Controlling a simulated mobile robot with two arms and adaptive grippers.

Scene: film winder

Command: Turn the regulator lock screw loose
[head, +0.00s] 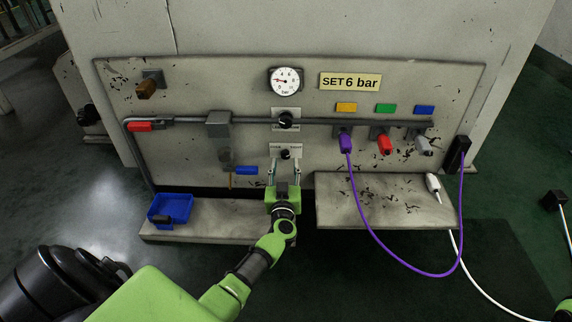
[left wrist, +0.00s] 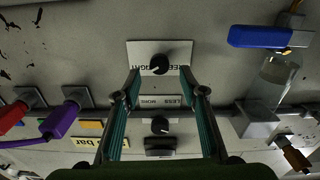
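The lock screw is a small black knob (head: 286,155) on a pale plate, below the larger black regulator knob (head: 286,120). In the left wrist view, which is upside down, the lock screw (left wrist: 159,64) sits on a plate with partly covered lettering ending in "IGHT". The regulator knob (left wrist: 160,125) is below it there, by a "LESS MORE" label. My left gripper (head: 285,164) is open in front of the lock screw. In the wrist view its fingers (left wrist: 160,73) are on either side of the screw, with gaps showing.
A gauge (head: 285,81) and a "SET 6 bar" sign (head: 350,82) are above. A glass bowl (left wrist: 275,78) hangs beside the plate, with a blue lever (head: 246,170) near it. A shelf (head: 385,212) juts out right of my gripper; a blue bin (head: 172,208) is left.

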